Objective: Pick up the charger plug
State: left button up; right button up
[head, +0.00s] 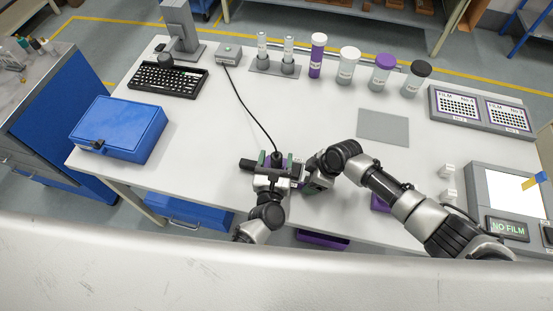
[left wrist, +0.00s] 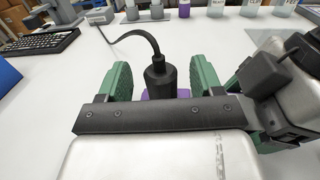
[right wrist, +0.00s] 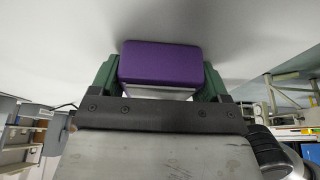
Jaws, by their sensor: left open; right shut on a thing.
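The charger plug (head: 277,157) is black, with a black cable rising from it. In the left wrist view the plug (left wrist: 160,75) stands between the two green fingers of my left gripper (left wrist: 160,82). The fingers are open, with a gap on each side of the plug. A purple thing (left wrist: 154,93) shows just below the plug; whether they are joined is hidden. My right gripper (head: 309,180) comes in from the right beside the left one. In the right wrist view it is shut on a purple and white block (right wrist: 160,63).
The cable runs back to a small grey box (head: 228,53) near a black keyboard (head: 168,79). A blue case (head: 118,129) lies at the left. Several bottles stand along the back. A grey mat (head: 383,126) lies right of centre. The white tabletop (head: 200,140) is mostly clear around the grippers.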

aim_at(277, 152)
pick_arm(q)
jog(key=shift+w+d, duration=0.1)
jog(key=shift+w, duration=1.4)
pick_arm(e)
jog(key=shift+w, duration=0.1)
pick_arm(q)
jog(key=c, duration=1)
jog(key=shift+c, duration=0.2)
jog(key=shift+r, duration=0.3)
notch_tip(277, 152, up, 3)
jog(key=shift+s+r, duration=0.1)
jog(key=s, duration=1.8)
jog(key=shift+a, duration=0.4)
